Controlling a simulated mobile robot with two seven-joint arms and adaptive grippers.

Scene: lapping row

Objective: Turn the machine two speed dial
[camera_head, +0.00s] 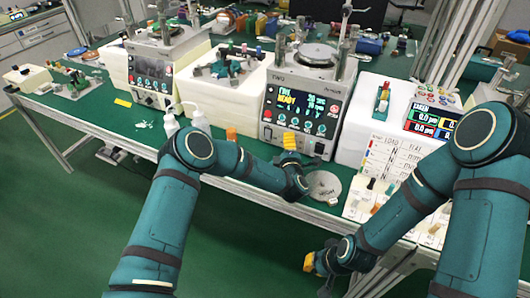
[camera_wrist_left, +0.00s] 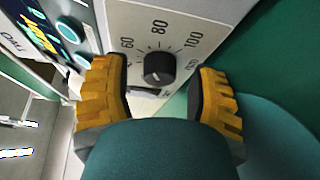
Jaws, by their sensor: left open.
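Machine two (camera_head: 275,78), a grey box marked TWO with a lit screen reading READY, stands at the middle of the bench. Its speed dial (camera_wrist_left: 158,67) is a black round knob with a printed scale; 60, 80 and 100 are legible in the left wrist view. My left gripper (camera_head: 290,141) is at the lower front of the machine, with yellow finger pads. In the left wrist view its pads are spread apart, one on each side of the dial, with gaps to it. My right gripper (camera_head: 312,263) hangs low in front of the bench, mostly turned away.
Another machine (camera_head: 150,75) stands to the left, with white bottles (camera_head: 170,124) in front of it. A round metal plate (camera_head: 324,184) lies near the bench's front edge.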

